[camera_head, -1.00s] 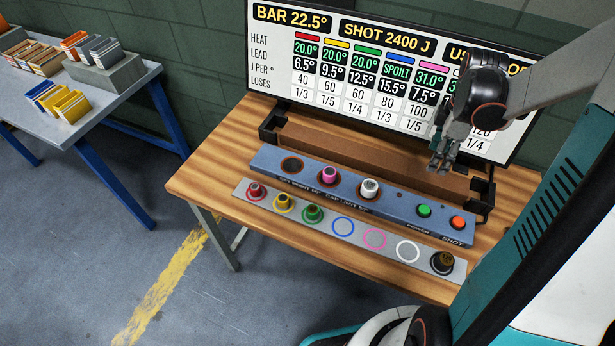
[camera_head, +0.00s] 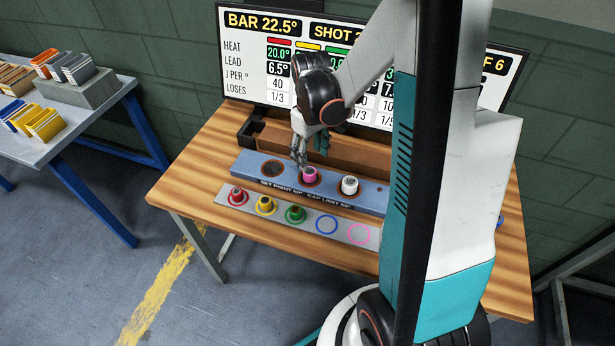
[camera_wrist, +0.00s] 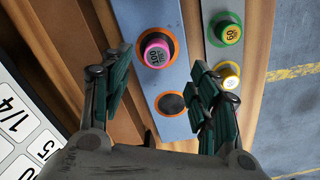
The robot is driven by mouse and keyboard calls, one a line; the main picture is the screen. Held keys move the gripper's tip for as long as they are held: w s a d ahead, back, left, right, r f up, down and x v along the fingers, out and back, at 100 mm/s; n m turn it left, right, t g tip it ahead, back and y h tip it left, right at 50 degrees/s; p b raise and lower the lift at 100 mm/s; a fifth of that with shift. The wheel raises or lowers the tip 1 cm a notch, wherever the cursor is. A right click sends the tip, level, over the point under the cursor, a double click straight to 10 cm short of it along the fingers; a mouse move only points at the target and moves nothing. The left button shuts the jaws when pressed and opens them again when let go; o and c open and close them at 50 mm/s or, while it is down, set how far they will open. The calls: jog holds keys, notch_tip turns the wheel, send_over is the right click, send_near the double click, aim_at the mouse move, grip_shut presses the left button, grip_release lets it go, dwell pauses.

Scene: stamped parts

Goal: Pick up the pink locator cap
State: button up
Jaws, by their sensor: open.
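The pink locator cap (camera_head: 309,175) sits in an orange-ringed socket on the blue-grey panel (camera_head: 224,169), between an empty dark socket on its left and a white cap on its right. In the wrist view the pink cap (camera_wrist: 155,50) stands ahead of my gripper, with a printed top. My gripper (camera_head: 302,160) is just above the panel, behind and slightly left of the pink cap. Its green-padded fingers (camera_wrist: 160,112) are spread apart with nothing between them, and the cap lies beyond their tips.
A white cap (camera_head: 349,186) stands close by on the same panel. Red (camera_head: 237,196), yellow (camera_head: 265,206) and green (camera_head: 295,214) caps stand on the grey strip (camera_head: 343,231) in front. The display (camera_head: 237,75) rises behind. A side table (camera_head: 82,120) is at left.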

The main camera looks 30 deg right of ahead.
aim_at(310, 171)
jog(key=shift+f+b, duration=0.35)
jog(key=shift+f, duration=1.1)
jog(key=f, duration=0.1)
jog(key=f+b, duration=0.1)
jog(key=f, duration=0.1)
jog(key=f+b, duration=0.1)
jog(key=f, duration=0.1)
jog(key=shift+w+d, duration=0.1)
jog(key=shift+w, duration=0.2)
jog(key=shift+r, duration=0.1)
jog(key=c, duration=1.3)
